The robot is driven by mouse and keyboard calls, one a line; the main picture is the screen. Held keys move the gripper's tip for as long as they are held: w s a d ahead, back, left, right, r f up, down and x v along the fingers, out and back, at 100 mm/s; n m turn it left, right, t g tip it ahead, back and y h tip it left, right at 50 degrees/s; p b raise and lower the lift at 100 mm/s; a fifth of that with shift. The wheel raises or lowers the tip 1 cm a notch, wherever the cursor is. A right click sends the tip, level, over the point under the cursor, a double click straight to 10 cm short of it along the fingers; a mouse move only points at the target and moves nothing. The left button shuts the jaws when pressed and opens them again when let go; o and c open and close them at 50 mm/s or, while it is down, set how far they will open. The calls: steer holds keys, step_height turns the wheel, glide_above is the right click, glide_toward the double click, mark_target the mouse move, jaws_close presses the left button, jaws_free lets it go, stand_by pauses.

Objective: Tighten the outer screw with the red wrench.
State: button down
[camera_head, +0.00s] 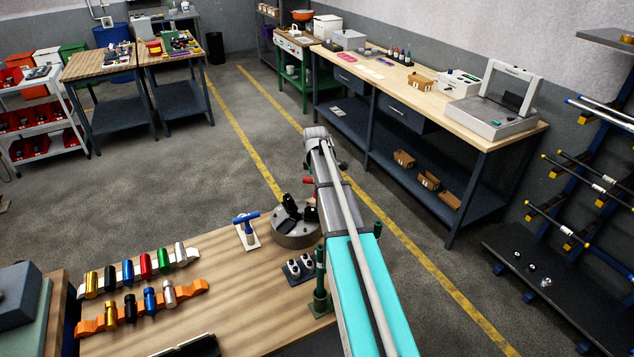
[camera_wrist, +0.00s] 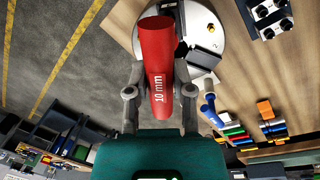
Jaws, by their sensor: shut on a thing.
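The red wrench (camera_wrist: 158,60), a thick cylinder with "10 mm" on its side, is in my gripper (camera_wrist: 160,92) in the wrist view. The fingers close on it from both sides. In the head view a small red part of the wrench (camera_head: 308,181) shows beside my arm, which hides the gripper. The round grey chuck (camera_head: 283,238) with dark jaws stands on the wooden bench; in the wrist view the chuck (camera_wrist: 216,22) is partly behind the wrench.
A blue-handled T-shaped tool (camera_head: 246,222) is left of the chuck. A dark block with studs (camera_head: 299,267) and a green post (camera_head: 320,290) stand near my arm. White and orange racks (camera_head: 197,287) hold coloured cylinders. Open floor (camera_head: 180,170) lies beyond the bench.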

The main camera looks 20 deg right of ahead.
steer(key=shift+m, duration=0.6)
steer(key=shift+m, duration=1.4)
